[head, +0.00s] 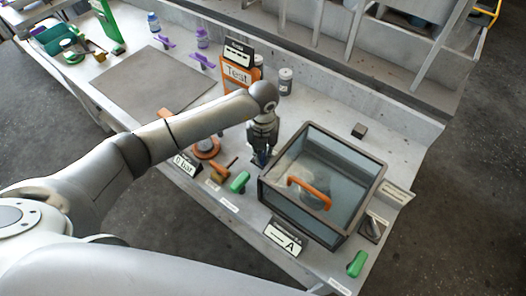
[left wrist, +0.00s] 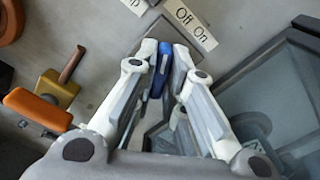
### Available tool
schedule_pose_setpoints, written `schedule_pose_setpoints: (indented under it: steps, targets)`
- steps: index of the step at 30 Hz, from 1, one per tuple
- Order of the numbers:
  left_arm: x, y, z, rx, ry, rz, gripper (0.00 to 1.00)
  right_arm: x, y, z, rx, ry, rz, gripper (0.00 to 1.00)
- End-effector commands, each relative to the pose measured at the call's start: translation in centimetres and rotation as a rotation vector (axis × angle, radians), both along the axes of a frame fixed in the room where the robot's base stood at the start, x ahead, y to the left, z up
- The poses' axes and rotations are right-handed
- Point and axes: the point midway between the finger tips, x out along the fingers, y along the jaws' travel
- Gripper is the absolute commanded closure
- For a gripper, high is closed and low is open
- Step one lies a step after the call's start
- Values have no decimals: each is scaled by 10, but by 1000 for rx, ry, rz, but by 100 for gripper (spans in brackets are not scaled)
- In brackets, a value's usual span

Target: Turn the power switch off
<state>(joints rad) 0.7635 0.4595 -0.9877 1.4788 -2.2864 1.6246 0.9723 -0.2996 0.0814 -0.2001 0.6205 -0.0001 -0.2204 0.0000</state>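The power switch shows as a blue lever (left wrist: 161,70) on a dark base in the left wrist view. A white label (left wrist: 190,22) reading "Off On" lies just beyond it, with Off on the left and On on the right. My left gripper (left wrist: 165,52) points down over the switch, its two fingers close on either side of the lever with little or no gap. In the head view my left gripper (head: 262,152) is low over the bench, left of the glass-sided box, and mostly hides the switch. My right gripper is not in view.
A dark-framed glass box (head: 345,160) with an orange handle (head: 309,193) stands close on the right.

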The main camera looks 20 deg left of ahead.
Motion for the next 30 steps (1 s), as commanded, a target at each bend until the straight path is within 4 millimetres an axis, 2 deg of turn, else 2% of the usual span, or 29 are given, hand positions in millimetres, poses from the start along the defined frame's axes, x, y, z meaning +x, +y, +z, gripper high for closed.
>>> schedule_pose_setpoints:
  steps: [1, 5, 14, 17, 20, 30]
  targets:
    - [1, 0, 1, -1, -2, 5, 83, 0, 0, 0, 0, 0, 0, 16]
    - [1, 0, 0, -1, -2, 4, 67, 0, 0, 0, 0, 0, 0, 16]
    - [0, 0, 1, -1, -1, 2, 67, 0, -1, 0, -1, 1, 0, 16]
    - [1, 0, 6, -2, -2, 2, 67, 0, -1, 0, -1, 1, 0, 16]
    - [1, 0, 20, -1, -4, 1, 67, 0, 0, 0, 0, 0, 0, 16]
    - [2, 1, 91, 0, -6, 2, 67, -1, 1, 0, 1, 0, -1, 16]
